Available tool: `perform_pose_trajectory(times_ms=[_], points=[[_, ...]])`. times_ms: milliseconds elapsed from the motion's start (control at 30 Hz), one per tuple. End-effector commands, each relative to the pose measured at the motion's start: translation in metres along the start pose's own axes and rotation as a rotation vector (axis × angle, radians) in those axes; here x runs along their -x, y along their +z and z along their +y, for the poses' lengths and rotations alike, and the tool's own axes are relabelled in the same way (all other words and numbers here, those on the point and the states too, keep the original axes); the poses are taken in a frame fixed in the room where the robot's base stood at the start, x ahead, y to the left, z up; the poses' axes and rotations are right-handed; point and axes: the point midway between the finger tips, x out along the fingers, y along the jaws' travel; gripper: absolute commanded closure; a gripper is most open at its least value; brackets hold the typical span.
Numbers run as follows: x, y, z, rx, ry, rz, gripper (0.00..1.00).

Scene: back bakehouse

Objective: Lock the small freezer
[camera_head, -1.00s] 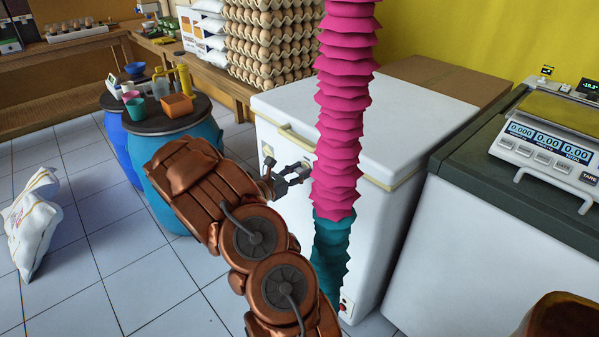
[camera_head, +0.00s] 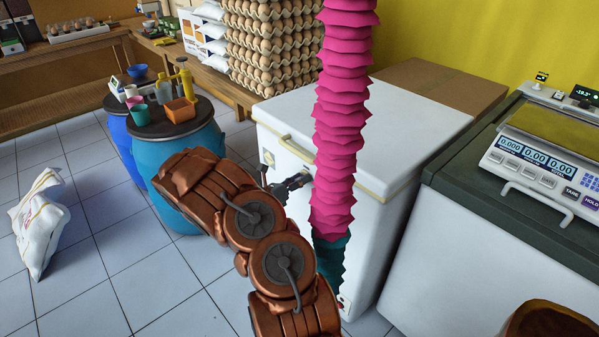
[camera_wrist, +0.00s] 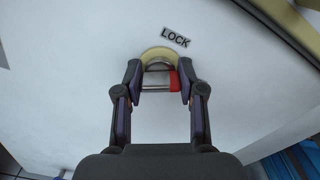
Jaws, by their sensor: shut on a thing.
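The small freezer (camera_head: 385,130) is a white chest with a shut lid and a cream handle (camera_head: 298,148) on its front edge. In the wrist view, my gripper (camera_wrist: 160,82) is shut on a small red and silver lock piece (camera_wrist: 158,82) set against a cream round fitting (camera_wrist: 158,54). A LOCK label (camera_wrist: 176,37) is just above and right of it. I cannot tell which way the lock is turned.
A counter with a scale (camera_head: 545,150) stands close on the right. Blue barrels (camera_head: 185,165) carrying small containers stand to the left. A white sack (camera_head: 40,220) lies on the tiled floor at far left. Egg trays (camera_head: 265,45) are stacked behind, and a cardboard box (camera_head: 440,85) stands behind the freezer.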

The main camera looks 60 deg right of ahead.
Motion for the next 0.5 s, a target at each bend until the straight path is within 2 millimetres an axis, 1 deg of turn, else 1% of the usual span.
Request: perform_pose_trajectory(times_ms=[33, 500], points=[[-0.0002, 0.0038, -0.0019, 0.043, 0.001, 0.000, 0.96], [0.0000, 0.0019, -0.0002, 0.489, -0.001, -0.001, 0.96]])
